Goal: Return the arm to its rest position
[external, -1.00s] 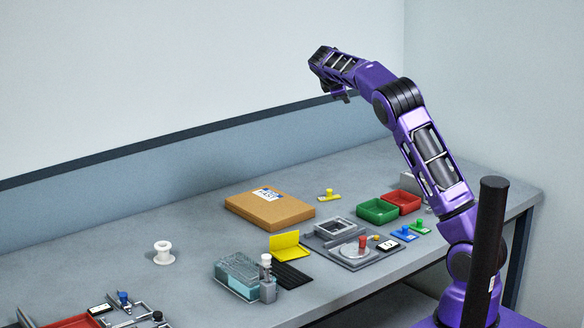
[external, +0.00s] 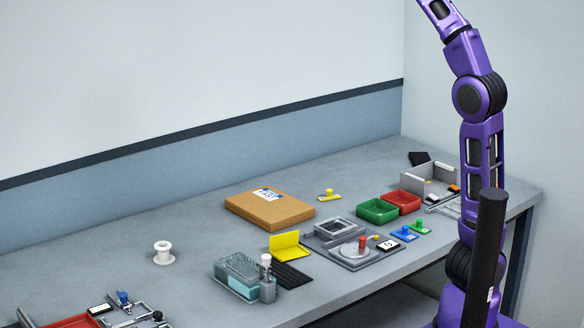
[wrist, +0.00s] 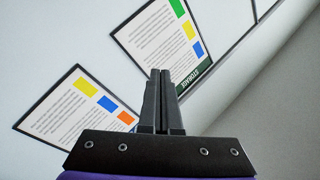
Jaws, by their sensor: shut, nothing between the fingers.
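My purple arm (external: 481,95) stands raised at the right end of the bench in the external view. Its upper end leaves the top of that picture, so my gripper is out of sight there. In the wrist view my gripper (wrist: 161,75) shows with its two dark fingers together and nothing between them. It points toward a pale wall with posters, apart from the bench.
The grey bench (external: 200,210) holds a cardboard box (external: 268,210), a green bin (external: 377,211), a red bin (external: 403,201), a yellow holder (external: 288,246) and a white spool (external: 163,252). Wall posters (wrist: 75,108) show in the wrist view. The air above the bench is clear.

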